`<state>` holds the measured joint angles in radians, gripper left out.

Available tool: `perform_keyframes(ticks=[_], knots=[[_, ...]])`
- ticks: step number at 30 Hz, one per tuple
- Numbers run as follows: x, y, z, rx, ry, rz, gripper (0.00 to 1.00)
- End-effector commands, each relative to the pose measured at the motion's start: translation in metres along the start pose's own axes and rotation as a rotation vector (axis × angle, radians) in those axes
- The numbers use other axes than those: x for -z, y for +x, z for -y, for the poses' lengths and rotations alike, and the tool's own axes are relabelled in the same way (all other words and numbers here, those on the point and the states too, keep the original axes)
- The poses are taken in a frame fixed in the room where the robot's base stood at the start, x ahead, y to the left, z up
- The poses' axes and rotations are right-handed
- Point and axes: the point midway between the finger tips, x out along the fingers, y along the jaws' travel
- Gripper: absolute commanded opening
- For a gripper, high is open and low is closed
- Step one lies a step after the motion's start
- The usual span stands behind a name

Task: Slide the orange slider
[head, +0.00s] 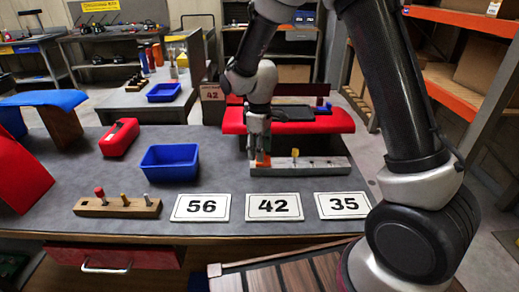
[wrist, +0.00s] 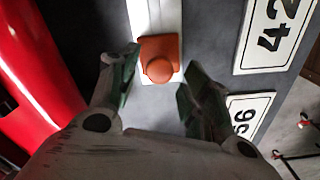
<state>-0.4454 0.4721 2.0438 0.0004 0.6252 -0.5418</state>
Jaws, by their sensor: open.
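The orange slider (head: 262,159) sits at the left end of a pale grey rail (head: 312,165) on the workbench. In the wrist view the slider (wrist: 159,50) is a square block with a round knob, at the near end of the rail (wrist: 155,15). My gripper (head: 259,147) points down just above and at the slider in the head view. In the wrist view my gripper (wrist: 160,72) is open, with a finger on each side of the knob and gaps between. I cannot tell whether a finger touches the block.
A red padded object (head: 330,122) stands right behind the rail. Number cards 56 (head: 201,207), 42 (head: 273,206) and 35 (head: 343,204) lie in front. A blue bin (head: 170,162) and a wooden block with pegs (head: 118,207) are to the left.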

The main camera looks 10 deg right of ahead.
Motion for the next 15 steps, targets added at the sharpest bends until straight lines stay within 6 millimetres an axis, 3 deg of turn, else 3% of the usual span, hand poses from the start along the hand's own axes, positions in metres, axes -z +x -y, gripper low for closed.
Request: perform_keyframes(ticks=[5, 15], knots=[[0.001, -0.02, -0.001, -0.002, 0.0, -0.003, 0.48], [0.001, -0.094, 0.0, -0.003, -0.001, -0.005, 0.48]])
